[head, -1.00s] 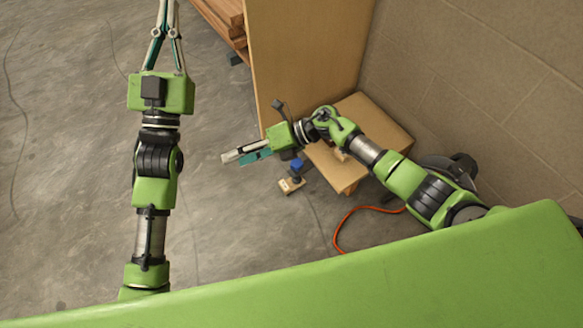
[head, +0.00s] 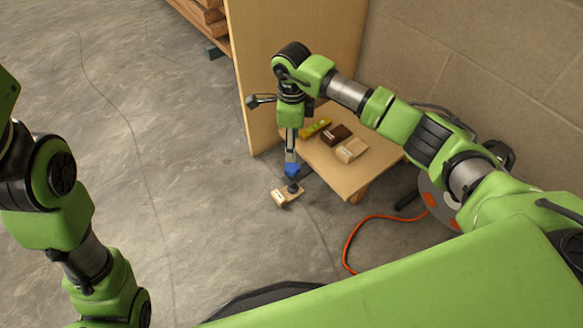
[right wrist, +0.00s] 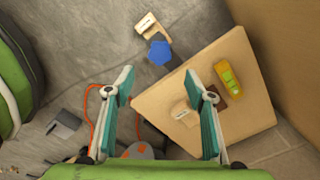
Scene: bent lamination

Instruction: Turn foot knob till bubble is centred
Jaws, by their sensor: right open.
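The blue foot knob (head: 292,170) sits low at the near left corner of a small wooden table. It also shows in the right wrist view (right wrist: 158,53), beyond my fingertips and roughly midway between them. My right gripper (head: 291,152) points down just above the knob. In the right wrist view my right gripper (right wrist: 159,77) is open, with nothing between its fingers. A yellow-green level (head: 315,127) lies on the table and also shows in the right wrist view (right wrist: 228,77). Its bubble is too small to read. My left gripper is out of view.
The wooden table (head: 355,180) also carries a dark brown block (head: 334,138) and a pale block (head: 352,150). A small wooden piece (head: 281,196) lies on the floor by the knob. A tall panel (head: 285,40) stands behind. An orange cord (head: 348,240) runs over the floor.

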